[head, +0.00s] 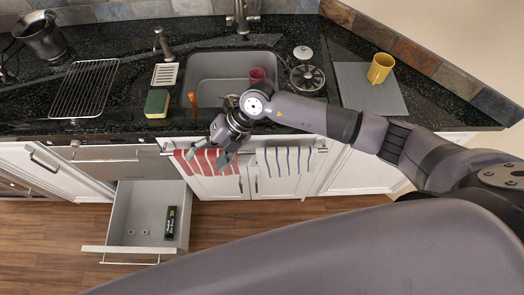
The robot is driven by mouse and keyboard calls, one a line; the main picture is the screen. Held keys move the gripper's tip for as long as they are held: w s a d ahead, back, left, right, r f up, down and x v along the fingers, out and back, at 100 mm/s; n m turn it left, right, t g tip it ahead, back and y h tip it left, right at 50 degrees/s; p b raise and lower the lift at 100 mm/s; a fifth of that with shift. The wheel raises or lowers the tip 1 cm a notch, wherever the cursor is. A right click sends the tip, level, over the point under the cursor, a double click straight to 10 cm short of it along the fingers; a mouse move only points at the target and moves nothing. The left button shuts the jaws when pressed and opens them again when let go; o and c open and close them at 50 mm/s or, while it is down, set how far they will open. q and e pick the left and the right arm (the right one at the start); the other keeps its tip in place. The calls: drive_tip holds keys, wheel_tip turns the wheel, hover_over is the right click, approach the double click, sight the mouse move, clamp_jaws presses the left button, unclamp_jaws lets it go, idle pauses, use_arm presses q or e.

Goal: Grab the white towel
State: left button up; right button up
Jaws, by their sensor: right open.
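A white towel with blue stripes (289,160) hangs over the rail on the counter front, below and right of the sink. A red towel with white stripes (200,163) hangs on the same rail to its left. My right gripper (220,150) is open and points down in front of the counter edge, left of the white towel. My left gripper is not in view.
An open drawer (120,215) with a dark box (170,222) juts out at lower left. The sink (208,66) holds a red cup (257,75). A yellow-green sponge (157,103), a wire rack (84,89) and a yellow cup (380,68) stand on the counter.

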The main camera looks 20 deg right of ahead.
drive_tip(key=w+d+f+h, duration=0.2)
drive_tip(key=d+f+h, duration=0.15)
drive_tip(key=d, duration=0.35)
drive_tip(key=h, duration=0.5)
hover_over(264, 150)
drive_tip(key=shift+m+t, duration=0.3)
drive_tip(key=shift+t, duration=0.1)
drive_tip(key=f+b, duration=0.2)
drive_tip(key=f, duration=0.1)
drive_tip(key=f+b, duration=0.5)
drive_tip(key=f, duration=0.2)
drive_tip(key=shift+s+a, duration=0.3)
drive_tip(key=shift+a, duration=0.1)
drive_tip(key=shift+f, duration=0.1)
drive_tip(key=shift+s+f, duration=0.15)
drive_tip(key=shift+s, duration=0.1)
drive_tip(key=c, duration=1.1)
drive_tip(key=shift+d, duration=0.25)
clamp_jaws()
wheel_tip(264, 150, up, 12)
drive_tip(key=p, duration=0.8)
drive_tip(key=shift+w+a+r, duration=0.2)
drive_tip(key=shift+w+a, duration=0.05)
